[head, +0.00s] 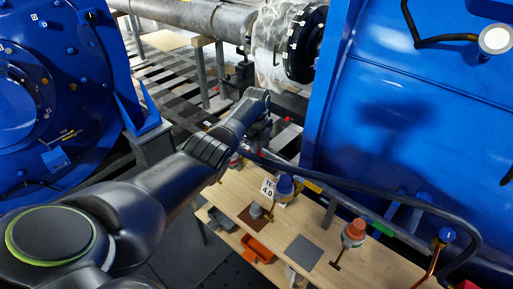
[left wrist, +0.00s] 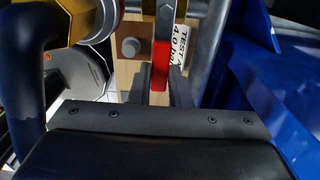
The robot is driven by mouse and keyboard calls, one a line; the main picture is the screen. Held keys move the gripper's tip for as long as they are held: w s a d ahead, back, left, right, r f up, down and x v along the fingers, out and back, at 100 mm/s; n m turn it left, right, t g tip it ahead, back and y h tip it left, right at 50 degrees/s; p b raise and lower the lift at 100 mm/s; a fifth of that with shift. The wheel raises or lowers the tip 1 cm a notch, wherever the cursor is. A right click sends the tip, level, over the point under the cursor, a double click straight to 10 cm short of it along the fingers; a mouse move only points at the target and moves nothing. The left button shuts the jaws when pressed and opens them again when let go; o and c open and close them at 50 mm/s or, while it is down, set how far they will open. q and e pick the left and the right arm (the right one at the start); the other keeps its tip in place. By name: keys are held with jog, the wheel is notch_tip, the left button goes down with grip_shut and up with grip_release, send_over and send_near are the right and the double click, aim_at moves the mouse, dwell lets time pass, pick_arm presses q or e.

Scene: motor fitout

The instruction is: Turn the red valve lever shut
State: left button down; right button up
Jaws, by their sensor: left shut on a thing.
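In the left wrist view the red valve lever (left wrist: 160,66) is a short red bar between the two grey fingers of my left gripper (left wrist: 164,88). The gripper is shut on it. My right gripper is not in view.
Orange bins (head: 257,249) sit below. Large blue machine housings (head: 420,120) flank the bench.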

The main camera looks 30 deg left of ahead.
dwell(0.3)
pick_arm(q)
jog(key=c, duration=1.3)
grip_release()
jog(key=shift+d, duration=0.1)
jog(key=shift+c, duration=0.2)
jog(key=shift+r, duration=0.5)
notch_tip(320, 180, up, 16)
jog(key=shift+r+b, duration=0.2)
jog(key=shift+b, duration=0.25)
